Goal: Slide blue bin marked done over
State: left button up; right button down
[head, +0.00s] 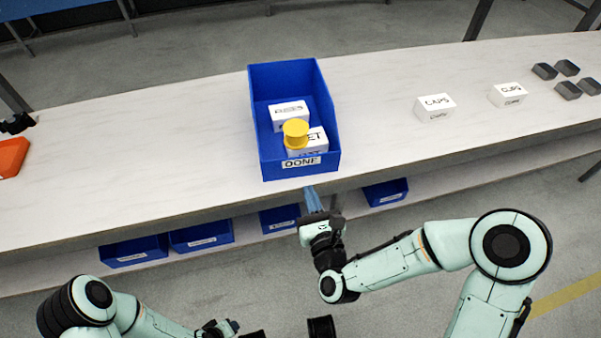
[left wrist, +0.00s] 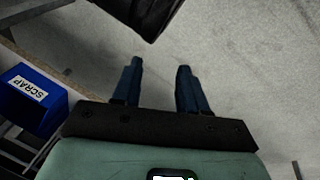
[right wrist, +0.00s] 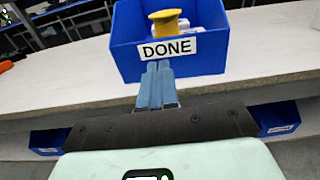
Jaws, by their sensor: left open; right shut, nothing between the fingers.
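The blue bin marked DONE (head: 328,115) stands upright on the white bench, its label facing me near the front edge. It holds white boxes (head: 288,112) and a yellow spool-like piece (head: 296,133). My right gripper (head: 313,194) is shut and empty, its fingers pointing at the bin's labelled front wall. In the right wrist view the blue bin (right wrist: 208,60) is straight ahead and the shut fingertips (right wrist: 159,66) overlap its front just below the label; I cannot tell if they touch. My left gripper (left wrist: 158,75) is open and empty over the floor, away from the bench.
The white bench (head: 190,120) has free room on both sides of the bin. Two white boxes, one marked CAPS (head: 435,107), and several dark grey blocks (head: 567,68) stand to the right. An orange object (head: 12,156) lies far left. Smaller blue bins (head: 202,235) sit on a shelf below.

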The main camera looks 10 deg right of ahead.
send_near(298, 159)
jog(key=w, duration=0.2)
jog(key=w+b, duration=0.1)
jog(key=w, duration=0.3)
pick_arm(q)
jog(key=shift+s+a+f, duration=0.2)
jog(key=shift+s+f, duration=0.15)
jog(key=shift+f, duration=0.25)
jog(key=shift+s+a+f, duration=0.15)
jog(key=shift+s+f, duration=0.15)
jog(key=shift+f, duration=0.3)
pick_arm(e)
jog(key=shift+w, duration=0.4)
